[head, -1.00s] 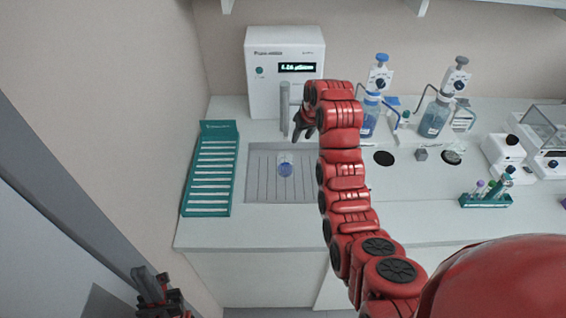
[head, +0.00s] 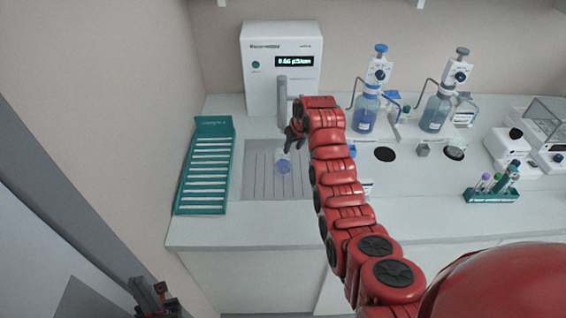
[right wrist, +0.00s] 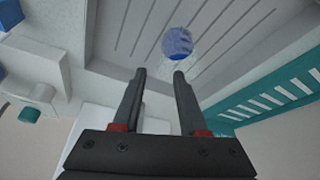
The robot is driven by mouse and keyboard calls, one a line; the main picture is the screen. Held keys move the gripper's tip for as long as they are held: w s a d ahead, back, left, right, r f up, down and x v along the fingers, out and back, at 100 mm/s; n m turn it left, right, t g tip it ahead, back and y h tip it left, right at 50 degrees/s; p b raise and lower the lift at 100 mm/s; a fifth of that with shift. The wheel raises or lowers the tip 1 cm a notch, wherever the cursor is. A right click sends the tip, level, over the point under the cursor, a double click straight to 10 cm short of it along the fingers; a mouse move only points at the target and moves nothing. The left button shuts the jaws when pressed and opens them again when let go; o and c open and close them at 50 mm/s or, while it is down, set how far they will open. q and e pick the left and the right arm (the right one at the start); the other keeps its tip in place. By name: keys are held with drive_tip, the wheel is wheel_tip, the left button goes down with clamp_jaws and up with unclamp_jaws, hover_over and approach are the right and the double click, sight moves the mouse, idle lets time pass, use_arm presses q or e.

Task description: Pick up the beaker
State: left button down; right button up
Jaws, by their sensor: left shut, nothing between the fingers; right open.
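The beaker (head: 283,165) is a small clear vessel with blue at its bottom. It stands in the grooved sink-like basin (head: 258,185) below the grey spout. In the right wrist view the beaker (right wrist: 178,43) shows just beyond the fingertips, its clear part faint. My right gripper (head: 290,146) is open and empty, close to the beaker on its far side; its fingers (right wrist: 157,73) point towards it, and I see no contact. My left gripper (head: 152,290) is shut and empty at the lower left, in front of the bench and far from the beaker.
A white box with a display (head: 282,55) and a grey spout (head: 282,97) stand behind the basin. A teal rack (head: 207,165) lies left of it. Bottles with dispensers (head: 366,112) and a tube rack (head: 491,195) stand to the right. The bench front is clear.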

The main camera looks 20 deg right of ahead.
sight(290, 152)
drive_tip(key=p+x, duration=0.2)
drive_tip(key=x, duration=0.1)
drive_tip(key=shift+w+a+f, duration=0.1)
drive_tip(key=shift+f, duration=0.15)
drive_tip(key=shift+w+f+p, duration=0.25)
drive_tip(key=shift+f+p, duration=0.05)
drive_tip(key=shift+f, duration=0.4)
clamp_jaws()
